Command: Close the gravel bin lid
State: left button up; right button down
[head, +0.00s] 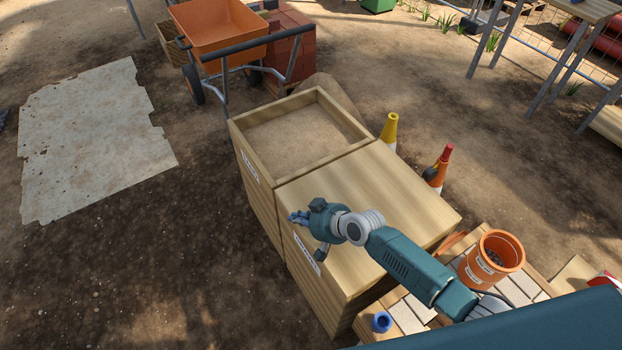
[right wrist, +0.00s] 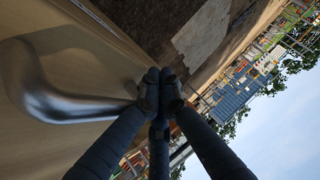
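A wooden double bin stands in the middle of the head view. Its far compartment (head: 300,137) is open and holds a sandy fill. Its near compartment is covered by a flat wooden lid (head: 385,190), which looks level and down. Their front labels are too small to read. My right gripper (head: 297,217) is over the covered compartment's left front edge, pointing left. In the right wrist view its fingertips (right wrist: 160,88) are together, with no gap. A curved grey metal handle (right wrist: 60,95) on a tan wooden face lies beside them; contact is unclear. My left gripper is out of view.
An orange wheelbarrow (head: 215,28) and red bricks (head: 288,45) stand behind the bin. Bare ground lies left of the bin.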

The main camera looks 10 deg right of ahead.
notch_tip(320, 180, up, 4)
jog(key=p, duration=0.4)
jog(key=s+d+r, duration=0.2)
jog(key=s+r, duration=0.4)
jog(key=r, duration=0.1)
jog(key=shift+s+d+p, duration=0.3)
jog(key=shift+d+p, duration=0.05)
